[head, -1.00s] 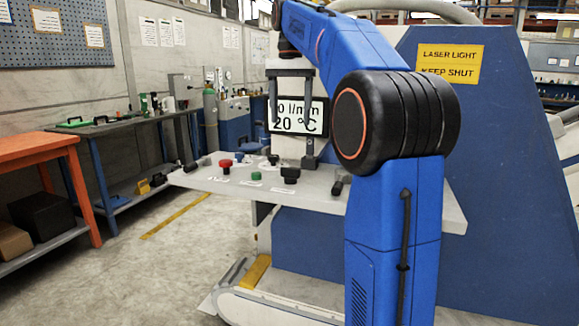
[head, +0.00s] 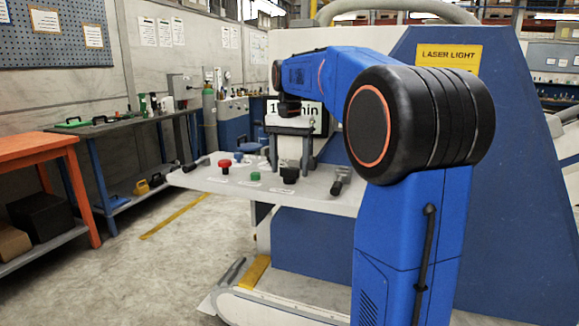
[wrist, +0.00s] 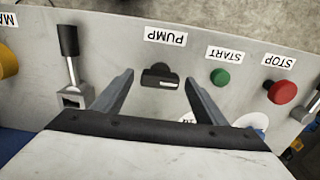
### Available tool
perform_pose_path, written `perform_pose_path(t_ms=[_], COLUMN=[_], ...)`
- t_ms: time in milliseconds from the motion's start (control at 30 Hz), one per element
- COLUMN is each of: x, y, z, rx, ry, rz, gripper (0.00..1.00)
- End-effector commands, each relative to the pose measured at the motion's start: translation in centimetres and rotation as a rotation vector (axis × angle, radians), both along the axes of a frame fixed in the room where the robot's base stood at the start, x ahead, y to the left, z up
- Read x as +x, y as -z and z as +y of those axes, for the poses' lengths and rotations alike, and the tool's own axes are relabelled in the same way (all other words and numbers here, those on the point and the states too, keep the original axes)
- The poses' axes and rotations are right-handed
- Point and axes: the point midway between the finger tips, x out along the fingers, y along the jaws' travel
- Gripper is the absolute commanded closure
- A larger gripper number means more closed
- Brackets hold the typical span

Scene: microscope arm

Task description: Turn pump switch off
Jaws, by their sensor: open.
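The pump switch is a black rotary knob (wrist: 160,77) under the upside-down PUMP label (wrist: 164,37) in the wrist view. Its pale marker line points sideways to the right there. In the head view the black knob (head: 289,175) stands on the grey panel (head: 235,184). My gripper (wrist: 158,75) is open, with one finger on each side of the knob in the wrist view. I cannot tell whether the fingers are level with it or still above it. In the head view my gripper (head: 290,165) points down over the panel near the knob.
The green START button (wrist: 220,76) and red STOP button (wrist: 282,91) are to the knob's right in the wrist view. A black-handled lever (wrist: 70,62) stands to its left. A display (head: 312,115) behind my gripper is partly hidden.

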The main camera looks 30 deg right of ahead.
Motion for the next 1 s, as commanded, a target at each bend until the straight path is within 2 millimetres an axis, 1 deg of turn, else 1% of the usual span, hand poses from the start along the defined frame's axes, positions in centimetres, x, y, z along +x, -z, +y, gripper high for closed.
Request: perform_pose_path(t_ms=[100,333,367,400,467,500,533,767,1000], x=[-0.02,-0.01,-0.01,-0.01,-0.01,0.0,0.0,0.0,0.0], y=[0.37,0.43,0.42,0.42,0.42,0.42,0.42,0.42,0.41], z=[0.01,0.01,0.01,0.01,0.01,0.0,0.0,0.0,0.0], rx=[0.0,0.0,0.0,0.0,0.0,0.0,0.0,0.0,0.0], ry=[0.0,0.0,0.0,0.0,0.0,0.0,0.0,-0.009,-0.094], rz=[0.0,0.0,0.0,0.0,0.0,0.0,0.0,0.0,0.0], gripper=[0.34,0.34,0.37,0.46,0.61,0.7,0.76,0.76,0.76])
